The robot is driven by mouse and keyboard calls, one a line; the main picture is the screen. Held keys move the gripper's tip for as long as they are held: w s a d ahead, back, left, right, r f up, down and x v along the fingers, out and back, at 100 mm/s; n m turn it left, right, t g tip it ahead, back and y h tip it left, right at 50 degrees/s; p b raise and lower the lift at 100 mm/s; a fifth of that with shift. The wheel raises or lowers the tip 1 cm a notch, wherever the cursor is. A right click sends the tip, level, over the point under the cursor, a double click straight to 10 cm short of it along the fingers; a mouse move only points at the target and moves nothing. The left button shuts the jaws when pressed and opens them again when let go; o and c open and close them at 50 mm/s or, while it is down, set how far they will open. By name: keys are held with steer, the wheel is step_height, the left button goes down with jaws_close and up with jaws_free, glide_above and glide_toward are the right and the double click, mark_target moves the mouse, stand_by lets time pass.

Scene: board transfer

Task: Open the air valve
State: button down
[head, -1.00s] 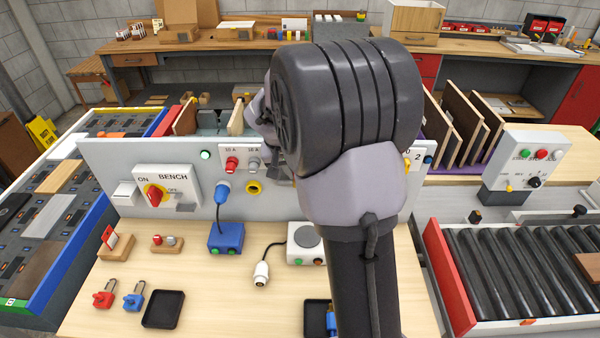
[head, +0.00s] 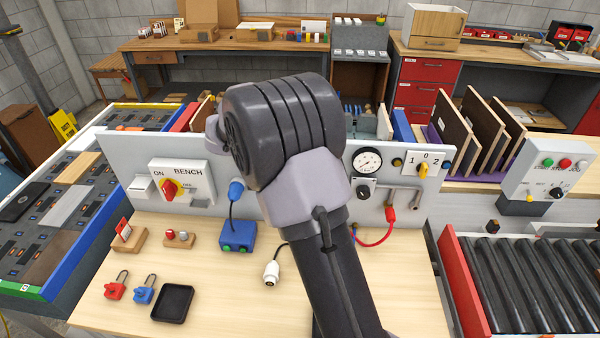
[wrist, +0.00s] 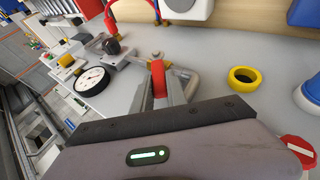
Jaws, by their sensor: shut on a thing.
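In the wrist view, my gripper (wrist: 160,97) is shut on a red lever (wrist: 158,74), which looks like the air valve's handle. The lever lies between the fingertips, next to a small brass fitting (wrist: 155,55) and a grey bent pipe (wrist: 184,86). The fingers hide part of the lever and whatever is behind it. In the head view my own arm covers the gripper and the lever.
On the panel (head: 127,150) are a pressure gauge (head: 367,161), a black knob (head: 364,188) and a rotary switch (head: 421,168). A red hose (head: 380,240) hangs at right. The wrist view shows a yellow ring (wrist: 243,78). The bench front left holds padlocks and a black tray (head: 172,303).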

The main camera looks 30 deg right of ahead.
steer(key=c, duration=1.3)
jaws_free()
steer(key=p+v, duration=0.4)
steer(key=v, duration=1.3)
steer(key=shift+a+r, duration=0.15)
steer(key=shift+c, duration=0.3)
